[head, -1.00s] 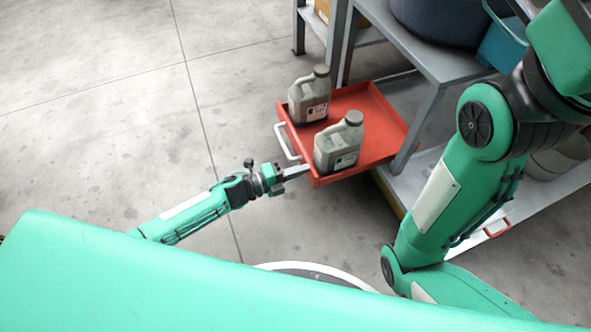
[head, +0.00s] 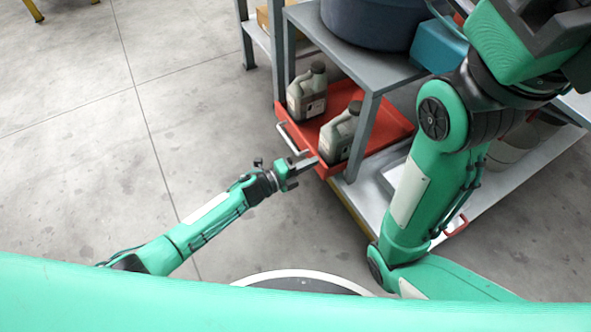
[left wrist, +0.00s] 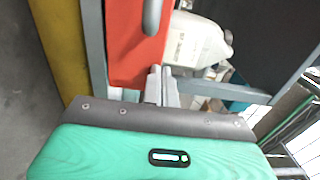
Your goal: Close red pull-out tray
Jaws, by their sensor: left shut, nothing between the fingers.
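The red pull-out tray (head: 378,124) sticks out partway from under the grey workbench in the head view. Two grey-green jugs, one at the back left (head: 306,92) and one nearer the front (head: 339,132), stand in it. A pale bar handle (head: 288,136) runs along its front. My left gripper (head: 312,163) is shut and empty, with its tips at the near front corner of the tray. In the left wrist view the fingertips (left wrist: 161,72) are close to the red front panel (left wrist: 132,50); contact is unclear. My right gripper is out of view.
The grey workbench (head: 345,45) carries a dark tub (head: 375,22) and a teal box (head: 437,52). A bench leg (head: 362,135) stands beside the tray. A lower shelf (head: 480,190) extends right, with a second red handle (head: 456,226). Floor to the left is clear.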

